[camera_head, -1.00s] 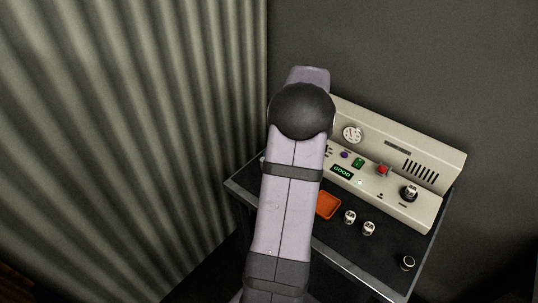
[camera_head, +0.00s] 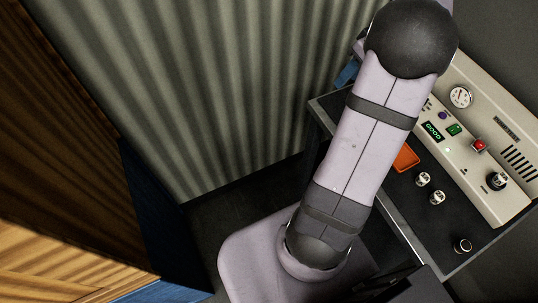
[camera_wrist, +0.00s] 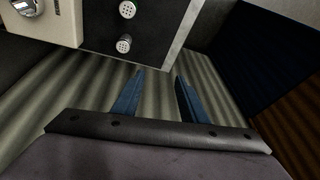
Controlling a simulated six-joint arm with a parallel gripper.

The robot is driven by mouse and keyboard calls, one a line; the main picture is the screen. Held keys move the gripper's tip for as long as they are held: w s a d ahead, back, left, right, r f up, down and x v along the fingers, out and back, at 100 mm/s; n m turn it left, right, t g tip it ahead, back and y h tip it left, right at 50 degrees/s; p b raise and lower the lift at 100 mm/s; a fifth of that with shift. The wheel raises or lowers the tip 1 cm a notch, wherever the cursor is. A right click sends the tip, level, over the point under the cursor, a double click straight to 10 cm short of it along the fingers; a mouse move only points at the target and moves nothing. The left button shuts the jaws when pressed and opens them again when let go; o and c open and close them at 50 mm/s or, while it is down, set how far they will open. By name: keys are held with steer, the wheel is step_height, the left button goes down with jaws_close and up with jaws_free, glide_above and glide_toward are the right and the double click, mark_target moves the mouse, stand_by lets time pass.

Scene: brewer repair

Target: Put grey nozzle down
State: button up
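My gripper (camera_wrist: 159,75) is open in the wrist view. Its two blue fingers stand apart with nothing between them. In the head view, a blue part of my gripper (camera_head: 347,74) shows behind my arm, beyond the table's left side; the rest is hidden. In the wrist view, one light metallic nozzle-like piece (camera_wrist: 127,9) and another (camera_wrist: 124,44) stand on the dark tabletop, apart from the fingers. I cannot tell which is the grey nozzle. In the head view, two small silvery pieces (camera_head: 423,179) (camera_head: 437,198) stand near the orange tray.
The beige brewer (camera_head: 473,150) has a gauge, a red button and a green "GOOD" display. An orange tray (camera_head: 405,157) and a dark round piece (camera_head: 462,246) are on the table (camera_head: 415,215). A corrugated wall (camera_head: 210,90) stands left of the table.

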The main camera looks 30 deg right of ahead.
steer(key=w+a+f+g, duration=0.1)
steer(key=a+f, duration=0.1)
steer(key=a, duration=1)
steer(key=s+a+f+m+g, duration=0.1)
steer(key=s+a+f, duration=0.2)
steer(key=s+a, duration=0.3)
steer(key=s+a+f+m+g+h, duration=0.1)
steer(key=s+a+f, duration=0.2)
steer(key=a, duration=1)
steer(key=s, duration=0.2)
steer(key=shift+s+a+h, duration=0.2)
steer(key=shift+s+h, duration=0.1)
steer(key=shift+s, duration=0.05)
